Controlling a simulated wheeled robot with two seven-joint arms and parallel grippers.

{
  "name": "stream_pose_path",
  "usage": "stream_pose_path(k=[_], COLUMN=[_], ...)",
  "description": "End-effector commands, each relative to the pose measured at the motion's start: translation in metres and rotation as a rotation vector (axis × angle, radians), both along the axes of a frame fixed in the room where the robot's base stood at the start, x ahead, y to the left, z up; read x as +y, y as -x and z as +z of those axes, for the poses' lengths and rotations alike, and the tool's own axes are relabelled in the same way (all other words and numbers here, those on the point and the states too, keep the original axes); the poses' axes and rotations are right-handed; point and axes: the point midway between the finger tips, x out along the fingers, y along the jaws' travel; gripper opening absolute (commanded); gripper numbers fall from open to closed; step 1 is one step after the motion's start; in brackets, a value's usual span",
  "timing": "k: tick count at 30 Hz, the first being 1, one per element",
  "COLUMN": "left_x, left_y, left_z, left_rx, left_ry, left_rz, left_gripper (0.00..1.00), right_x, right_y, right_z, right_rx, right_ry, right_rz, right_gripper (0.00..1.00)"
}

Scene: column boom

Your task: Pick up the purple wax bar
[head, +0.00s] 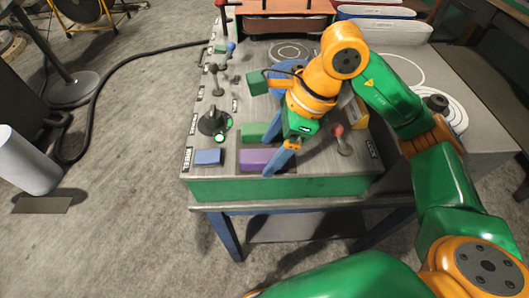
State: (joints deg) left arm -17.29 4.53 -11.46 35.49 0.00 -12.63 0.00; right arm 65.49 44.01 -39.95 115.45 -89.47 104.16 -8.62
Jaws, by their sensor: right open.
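The purple wax bar (253,159) lies flat on the grey worktop of the bench, near its front edge. My right gripper (279,160) reaches down over the bar's right end, with a blue finger in front of it. The gripper is open. The finger and the green gripper body hide part of the bar's right side, and I cannot tell whether the finger touches it. My left gripper is not in view.
A green block (255,131) lies just behind the bar and a blue block (208,157) to its left. A knobbed dial (213,123) and several levers stand along the left side. A red-knobbed lever (341,140) stands right of my gripper.

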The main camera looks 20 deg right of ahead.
Motion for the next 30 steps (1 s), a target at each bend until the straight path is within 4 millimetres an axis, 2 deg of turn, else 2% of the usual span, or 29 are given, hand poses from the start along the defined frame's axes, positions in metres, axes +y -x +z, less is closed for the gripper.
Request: stream_pose_path(k=[4, 30], left_x=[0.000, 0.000], left_y=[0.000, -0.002], left_z=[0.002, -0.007], left_rx=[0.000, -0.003], left_ry=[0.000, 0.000], left_rz=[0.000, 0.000], left_gripper=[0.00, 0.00], right_x=[0.005, 0.005], right_y=[-0.001, -0.001], right_z=[-0.013, -0.019], right_rx=[0.000, 0.000], right_ry=[-0.001, -0.002], right_rz=[0.001, 0.001], right_gripper=[0.80, 0.80])
